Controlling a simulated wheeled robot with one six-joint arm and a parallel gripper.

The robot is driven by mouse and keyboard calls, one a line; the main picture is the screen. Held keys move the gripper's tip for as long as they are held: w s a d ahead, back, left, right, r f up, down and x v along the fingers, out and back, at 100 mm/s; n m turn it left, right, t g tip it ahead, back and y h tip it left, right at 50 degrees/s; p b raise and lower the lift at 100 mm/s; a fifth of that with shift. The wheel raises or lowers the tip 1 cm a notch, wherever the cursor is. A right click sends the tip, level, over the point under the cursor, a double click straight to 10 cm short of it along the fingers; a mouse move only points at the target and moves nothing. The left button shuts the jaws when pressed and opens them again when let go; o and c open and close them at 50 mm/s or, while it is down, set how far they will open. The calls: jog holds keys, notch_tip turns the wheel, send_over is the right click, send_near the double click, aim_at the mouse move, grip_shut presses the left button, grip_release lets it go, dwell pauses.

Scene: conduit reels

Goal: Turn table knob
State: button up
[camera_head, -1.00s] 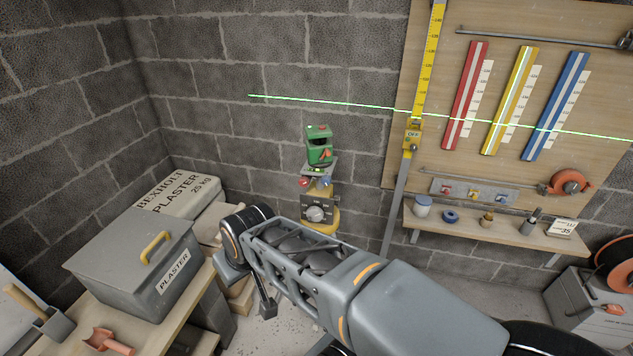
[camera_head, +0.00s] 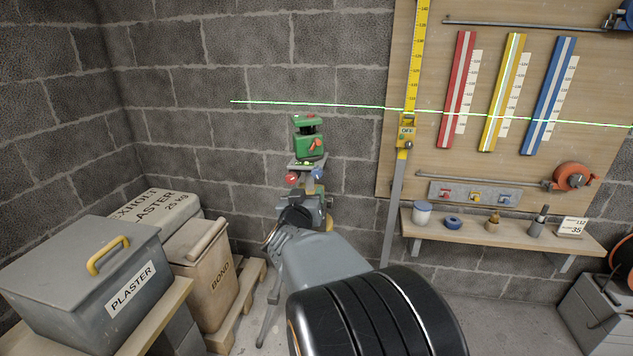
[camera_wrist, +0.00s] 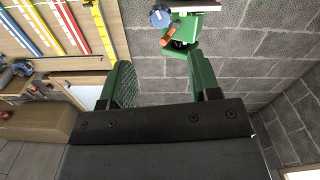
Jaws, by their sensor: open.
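The green laser level (camera_head: 309,143) sits on a small levelling table with a red knob (camera_head: 291,178) at its left and a blue knob (camera_head: 317,174) at its right. In the head view my arm covers most of the stand below, and my gripper's fingers cannot be made out. In the wrist view my gripper (camera_wrist: 160,70) is open, with a green finger at each side and nothing between them. The blue knob (camera_wrist: 160,17) shows beyond the gap, apart from the fingers, beside an orange lever (camera_wrist: 183,28). The red knob is not clear there.
A yellow staff (camera_head: 416,60) with a slider stands right of the level, before a board with coloured rules. A shelf (camera_head: 500,230) holds small items. A plaster box (camera_head: 85,270) and bags stand at left. The block wall is close behind.

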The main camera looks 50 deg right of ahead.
aim_at(316, 175)
jog(key=b+x, duration=0.1)
jog(key=x, duration=1.1)
jog(key=shift+d, duration=0.1)
jog(key=c, duration=0.9)
jog(key=shift+r+n+p, duration=0.15)
jog(key=shift+n+p, duration=0.15)
jog(key=shift+p, duration=0.2)
jog(key=shift+c, duration=0.2)
